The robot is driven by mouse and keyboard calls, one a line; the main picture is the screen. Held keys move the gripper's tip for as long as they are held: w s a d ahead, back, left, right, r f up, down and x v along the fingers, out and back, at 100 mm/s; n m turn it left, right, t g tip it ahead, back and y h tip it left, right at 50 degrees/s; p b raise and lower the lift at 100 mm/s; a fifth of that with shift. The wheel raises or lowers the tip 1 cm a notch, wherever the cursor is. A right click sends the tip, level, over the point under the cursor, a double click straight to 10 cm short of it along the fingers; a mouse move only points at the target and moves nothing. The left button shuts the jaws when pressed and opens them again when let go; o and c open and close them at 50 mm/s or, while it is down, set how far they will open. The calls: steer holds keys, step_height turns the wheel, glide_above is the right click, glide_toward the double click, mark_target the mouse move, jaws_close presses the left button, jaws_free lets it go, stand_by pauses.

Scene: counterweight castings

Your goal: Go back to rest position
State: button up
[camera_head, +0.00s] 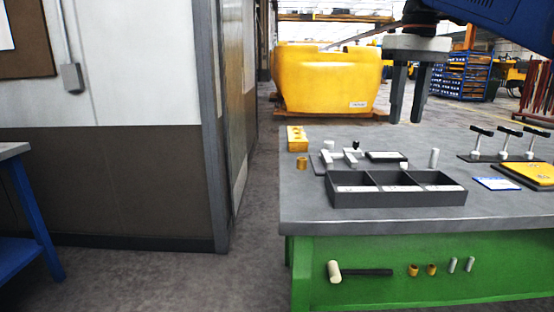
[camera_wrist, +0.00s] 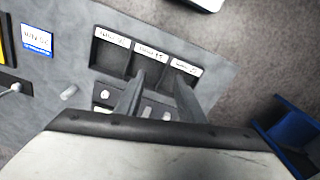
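My gripper (camera_head: 404,118) hangs with its two dark fingers pointing down over the workbench (camera_head: 300,208), in the upper right of the head view. The fingers are apart with nothing visible between them. In the wrist view my gripper (camera_wrist: 159,78) also shows two separated, empty fingers. Behind them lies the dark three-compartment tray (camera_wrist: 112,65), with white labels along its edge. In the head view the tray (camera_head: 398,199) stands near the bench's front edge, below and in front of my gripper. The fingers partly hide the tray in the wrist view.
On the bench are a yellow block (camera_head: 297,138), a brass bushing (camera_head: 302,163), a grey pin (camera_head: 434,158), a blue-edged card (camera_head: 496,183) and several toggle clamps (camera_head: 503,145). A yellow casting (camera_head: 325,80) stands behind. Open floor (camera_head: 250,255) lies left of the bench.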

steer(key=s+f+m+t, duration=0.1)
steer(key=s+f, duration=0.6)
steer(key=f, duration=0.5)
steer(key=s+d+f+t, duration=0.1)
steer(key=s+f+t, duration=0.1)
steer(key=s+f, duration=0.5)
steer(key=s+f+m+t, duration=0.1)
steer(key=s+f, duration=0.5)
steer(key=f, duration=1.2)
steer(key=shift+s+d+f+m, duration=0.2)
steer(key=shift+s+f+m, duration=0.1)
steer(key=shift+s+f, duration=0.1)
